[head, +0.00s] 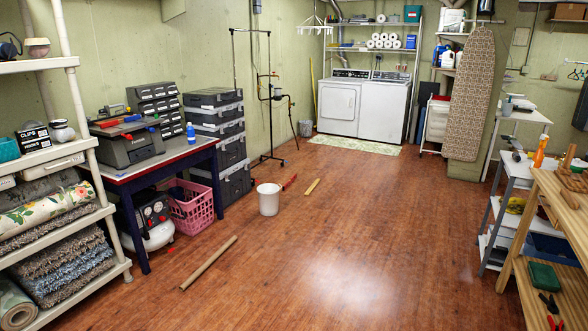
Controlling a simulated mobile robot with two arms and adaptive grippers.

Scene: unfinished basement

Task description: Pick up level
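A short yellow bar (312,187) lies flat on the wooden floor, to the right of a white bucket (269,200). It looks like the level, but it is too small to make out vials or markings. A red tool (290,182) lies on the floor between the bucket and the yellow bar, apart from the bar. Neither of my grippers is in view.
A brown stick (208,262) lies on the floor at centre left. A blue-legged workbench (180,157) and a pink basket (192,208) stand left. A wooden workbench (540,235) stands right. A washer and dryer (360,105) stand at the back. The middle floor is clear.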

